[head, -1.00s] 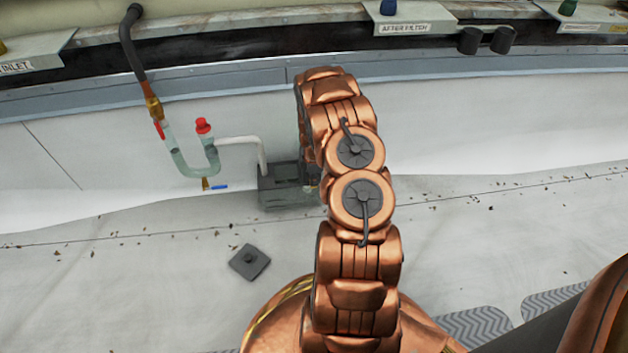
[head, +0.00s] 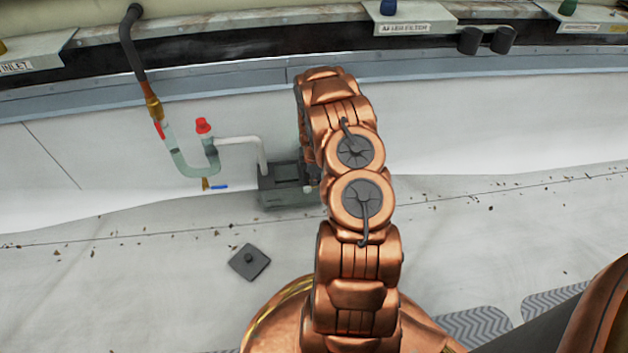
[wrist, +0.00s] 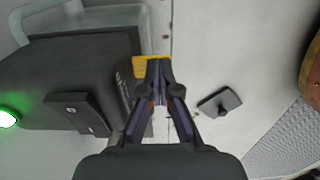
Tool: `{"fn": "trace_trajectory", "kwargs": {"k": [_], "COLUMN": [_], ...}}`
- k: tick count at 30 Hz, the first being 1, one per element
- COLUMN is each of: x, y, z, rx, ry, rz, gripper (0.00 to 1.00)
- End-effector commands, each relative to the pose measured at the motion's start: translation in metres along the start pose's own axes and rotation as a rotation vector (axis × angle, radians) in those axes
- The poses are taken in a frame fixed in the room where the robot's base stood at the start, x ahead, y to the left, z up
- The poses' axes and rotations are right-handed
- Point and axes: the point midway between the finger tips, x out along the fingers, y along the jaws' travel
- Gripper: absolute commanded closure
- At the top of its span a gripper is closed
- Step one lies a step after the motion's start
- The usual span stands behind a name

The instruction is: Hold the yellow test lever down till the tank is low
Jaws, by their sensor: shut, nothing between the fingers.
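The yellow test lever (wrist: 139,68) shows in the wrist view at the right end of the dark grey tank (wrist: 60,65), just beyond my fingertips. My gripper (wrist: 158,72) is shut and empty, and its tips overlap the lever's edge in the picture. I cannot tell for sure whether they press on it. In the head view the tank (head: 288,198) stands on the floor against the wall. My arm hides the lever and gripper there. A green light (wrist: 8,118) glows on the tank's left side in the wrist view.
A clear U-shaped pipe trap (head: 178,165) with a red cap (head: 203,126) joins the tank by a white pipe (head: 245,140). A loose dark square cap (head: 249,262) lies on the floor in front. Small debris dots the otherwise open floor.

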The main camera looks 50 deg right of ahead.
Motion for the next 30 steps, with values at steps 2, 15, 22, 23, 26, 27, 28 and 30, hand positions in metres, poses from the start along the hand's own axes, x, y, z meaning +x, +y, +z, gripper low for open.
{"fn": "trace_trajectory", "kwargs": {"k": [2, 15, 22, 23, 26, 27, 28, 30], "x": [0.002, 0.002, 0.002, 0.002, -0.001, -0.004, -0.006, -0.014], "y": [-0.002, -0.002, -0.002, -0.002, -0.002, -0.002, -0.002, -0.002], "z": [0.0, 0.0, 0.0, 0.0, 0.0, 0.0, 0.0, -0.001], "rx": [0.0, 0.0, 0.0, 0.0, 0.0, -0.001, -0.001, -0.001], "ry": [0.0, 0.0, 0.0, 0.0, 0.0, 0.0, 0.0, 0.0], "rz": [-0.005, -0.005, -0.005, -0.005, -0.005, -0.005, -0.005, -0.004], "gripper": [1.0, 1.0, 1.0, 1.0, 1.0, 1.0, 1.0, 1.0]}}
